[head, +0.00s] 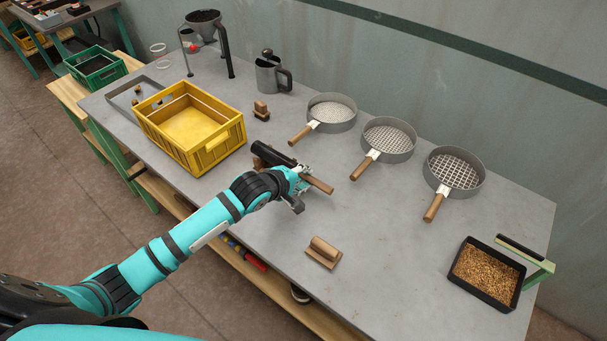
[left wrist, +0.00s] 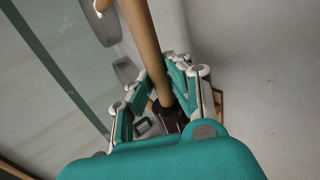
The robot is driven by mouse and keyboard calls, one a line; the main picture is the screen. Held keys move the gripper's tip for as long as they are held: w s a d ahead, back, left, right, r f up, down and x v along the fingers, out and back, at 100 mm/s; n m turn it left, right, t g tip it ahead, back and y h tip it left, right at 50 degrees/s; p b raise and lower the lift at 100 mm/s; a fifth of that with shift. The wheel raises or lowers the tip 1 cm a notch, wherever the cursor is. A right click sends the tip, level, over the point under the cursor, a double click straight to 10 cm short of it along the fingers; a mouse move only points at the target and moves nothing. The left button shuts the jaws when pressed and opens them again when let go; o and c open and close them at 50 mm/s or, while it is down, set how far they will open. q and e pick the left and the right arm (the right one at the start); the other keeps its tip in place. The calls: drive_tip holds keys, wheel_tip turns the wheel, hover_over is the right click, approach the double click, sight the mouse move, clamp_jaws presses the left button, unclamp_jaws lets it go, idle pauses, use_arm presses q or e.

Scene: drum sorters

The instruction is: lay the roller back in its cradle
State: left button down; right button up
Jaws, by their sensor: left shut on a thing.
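The roller has a black cylinder (head: 273,155) and a pale wooden handle (head: 319,185). My left gripper (head: 302,177) is shut on the roller's handle, near the cylinder. In the left wrist view the handle (left wrist: 146,45) runs between my fingers to the dark cylinder (left wrist: 172,118), which is partly hidden. Brown wood (head: 258,163), perhaps part of the cradle, shows at the cylinder's far left end. I cannot tell whether the cylinder rests on it or hangs just above. A small wooden block (head: 261,111) stands apart behind it. My right gripper is not in view.
A yellow crate (head: 222,148) stands close left of the roller. Three round sieves (head: 388,139) with wooden handles lie to the right. A wooden hand float (head: 323,252) lies near the front edge, and a black tray of grain (head: 486,274) stands at right. The table between is clear.

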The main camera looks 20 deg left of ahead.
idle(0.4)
use_arm(q)
drive_tip(key=c, duration=1.2)
unclamp_jaws()
